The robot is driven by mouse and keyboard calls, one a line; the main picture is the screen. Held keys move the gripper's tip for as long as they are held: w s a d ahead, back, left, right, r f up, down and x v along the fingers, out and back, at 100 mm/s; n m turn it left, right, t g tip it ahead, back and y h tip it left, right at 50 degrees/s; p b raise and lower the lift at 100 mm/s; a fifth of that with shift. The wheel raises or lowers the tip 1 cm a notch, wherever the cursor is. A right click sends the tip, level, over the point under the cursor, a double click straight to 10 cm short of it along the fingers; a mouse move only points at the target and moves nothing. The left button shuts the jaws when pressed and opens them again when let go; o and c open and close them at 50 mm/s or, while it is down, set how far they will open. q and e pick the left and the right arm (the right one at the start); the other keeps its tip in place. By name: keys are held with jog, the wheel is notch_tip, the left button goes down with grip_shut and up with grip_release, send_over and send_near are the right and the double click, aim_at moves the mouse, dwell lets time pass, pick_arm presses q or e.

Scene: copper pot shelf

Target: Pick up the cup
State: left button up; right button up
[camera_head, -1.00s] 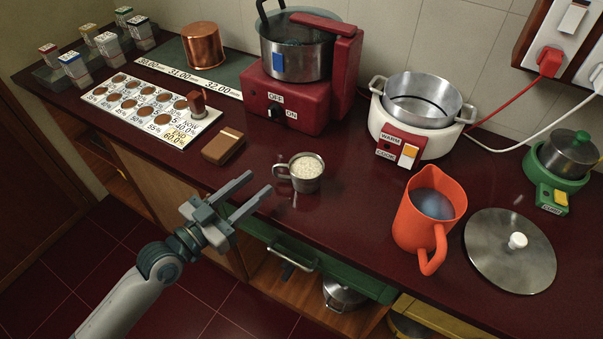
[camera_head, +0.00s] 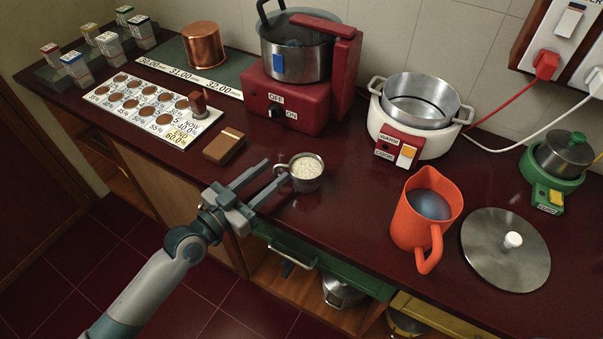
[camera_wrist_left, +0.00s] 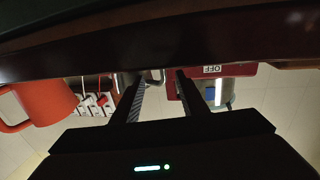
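The cup (camera_head: 307,174) is a small steel cup filled with white grains, standing upright on the dark red counter in the head view. My left gripper (camera_head: 277,169) comes in from the lower left and is open. Its two fingers point at the cup, with their tips close to its left side, where the handle was visible before. Whether they touch it I cannot tell. In the left wrist view, which is upside down, a metal loop (camera_wrist_left: 156,75) that looks like the cup's handle shows between the open fingers. My right gripper is not in view.
An orange jug (camera_head: 412,226) and a steel lid (camera_head: 505,252) stand to the right of the cup. A brown block (camera_head: 223,147) lies to its left. A red cooker (camera_head: 287,105) and a white cooker (camera_head: 447,143) are behind. The counter's front edge is below the gripper.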

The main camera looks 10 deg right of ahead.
pick_arm(q)
jog(key=shift+c, duration=0.4)
grip_shut()
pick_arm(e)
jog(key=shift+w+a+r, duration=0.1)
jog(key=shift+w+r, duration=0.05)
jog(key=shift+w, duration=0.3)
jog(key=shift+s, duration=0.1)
